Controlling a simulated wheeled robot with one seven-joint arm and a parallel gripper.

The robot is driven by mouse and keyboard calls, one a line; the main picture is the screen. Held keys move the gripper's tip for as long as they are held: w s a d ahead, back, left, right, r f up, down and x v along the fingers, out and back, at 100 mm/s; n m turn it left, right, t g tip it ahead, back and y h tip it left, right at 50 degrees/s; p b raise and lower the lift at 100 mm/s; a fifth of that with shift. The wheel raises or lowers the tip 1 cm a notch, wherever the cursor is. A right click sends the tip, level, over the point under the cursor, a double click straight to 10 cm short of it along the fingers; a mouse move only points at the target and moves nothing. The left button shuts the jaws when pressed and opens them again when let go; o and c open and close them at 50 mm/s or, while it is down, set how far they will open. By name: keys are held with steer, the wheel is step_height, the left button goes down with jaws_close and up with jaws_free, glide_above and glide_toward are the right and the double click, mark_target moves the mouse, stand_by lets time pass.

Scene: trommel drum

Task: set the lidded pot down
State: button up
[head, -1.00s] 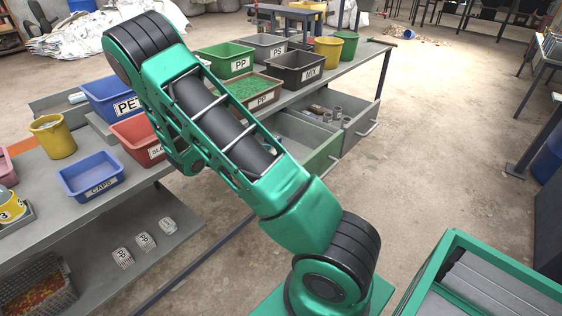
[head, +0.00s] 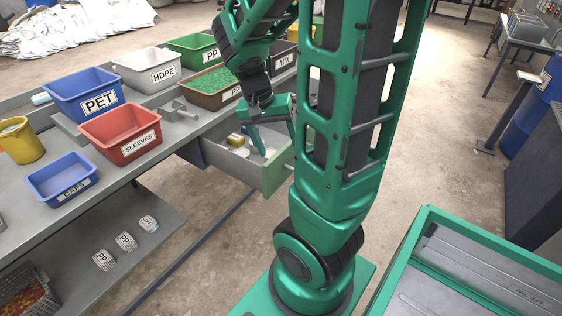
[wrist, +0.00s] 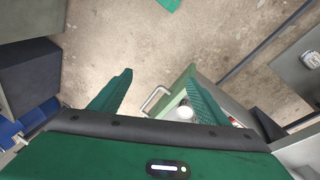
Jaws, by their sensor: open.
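My gripper (head: 276,138) is open above the pulled-out drawer (head: 277,172) under the bench. In the wrist view its two green fingers stand wide apart with nothing between the tips (wrist: 158,76). A small white round thing (wrist: 184,112) shows beside the right finger, inside the drawer; it may be the lidded pot, but its lid cannot be made out. In the head view, pale things (head: 241,151) lie in the drawer, partly hidden by my gripper.
The drawer handle (wrist: 156,100) sticks out near the fingers. Above, the bench holds labelled bins, among them red SLEEVES (head: 121,133), blue PET (head: 84,97) and brown PP (head: 211,87). A grey metal fixture (head: 180,110) stands beside them.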

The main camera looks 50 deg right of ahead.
steer(key=s+a+r+n+t+y, duration=0.1)
steer(key=s+a+r+n, duration=0.3)
steer(key=s+a, duration=0.4)
steer(key=shift+s+a+r+n+t+y, duration=0.35)
steer(key=shift+s+n+y, duration=0.2)
steer(key=shift+n+y, duration=0.35)
steer(key=shift+d, duration=0.1)
